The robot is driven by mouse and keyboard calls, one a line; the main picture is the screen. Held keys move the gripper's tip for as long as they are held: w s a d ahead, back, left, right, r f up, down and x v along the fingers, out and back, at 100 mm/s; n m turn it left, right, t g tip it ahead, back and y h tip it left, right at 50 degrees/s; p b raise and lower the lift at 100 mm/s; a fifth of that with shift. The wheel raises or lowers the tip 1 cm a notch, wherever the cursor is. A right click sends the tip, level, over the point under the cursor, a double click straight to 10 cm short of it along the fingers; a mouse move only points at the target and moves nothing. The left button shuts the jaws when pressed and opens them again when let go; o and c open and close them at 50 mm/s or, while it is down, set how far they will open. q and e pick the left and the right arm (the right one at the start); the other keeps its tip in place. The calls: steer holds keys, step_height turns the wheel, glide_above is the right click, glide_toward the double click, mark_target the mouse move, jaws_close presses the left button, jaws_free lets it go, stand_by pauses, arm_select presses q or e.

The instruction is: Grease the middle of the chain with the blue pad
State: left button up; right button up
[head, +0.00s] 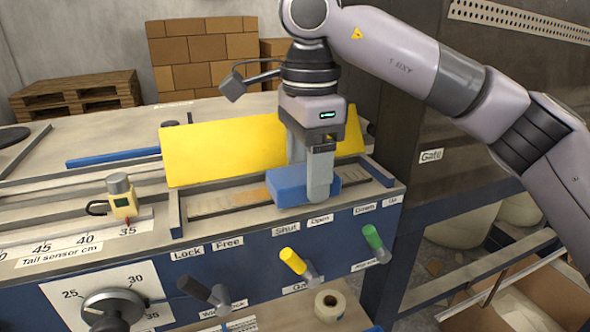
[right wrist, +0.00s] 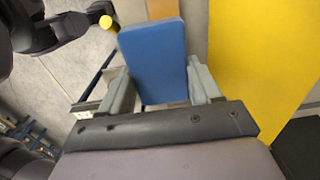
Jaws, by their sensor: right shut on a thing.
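The blue pad (head: 287,187) is held in my right gripper (head: 308,185), whose fingers stand on either side of it. In the right wrist view the pad (right wrist: 155,62) sits between the two fingers. In the head view the pad is low over the chain (head: 225,203), which lies in a long shallow trough. Whether the pad touches the chain cannot be told. The chain shows left and right of the pad; its part under the pad is hidden. An orange-brown patch (head: 257,194) shows just left of the pad. My left gripper is not in view.
A tilted yellow panel (head: 215,155) stands right behind the trough. A small yellow tail sensor (head: 122,202) is at the left. Black, yellow (head: 293,261) and green (head: 372,238) levers stick out of the front face. A tape roll (head: 329,305) lies below.

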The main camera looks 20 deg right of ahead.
mark_target(284, 177)
steer(key=shift+d+f, duration=0.15)
steer(key=shift+d, duration=1.5)
steer(key=shift+s+a, duration=0.1)
steer(key=shift+a, duration=0.6)
steer(key=shift+a+r+p, duration=0.2)
steer(key=shift+a+p, duration=0.7)
steer(key=shift+a, duration=1.75)
steer(key=shift+a+f+p, duration=0.15)
steer(key=shift+a+p, duration=0.25)
steer(key=shift+a, duration=1.5)
steer(key=shift+d+b, duration=0.7)
steer(key=shift+d, duration=4.6)
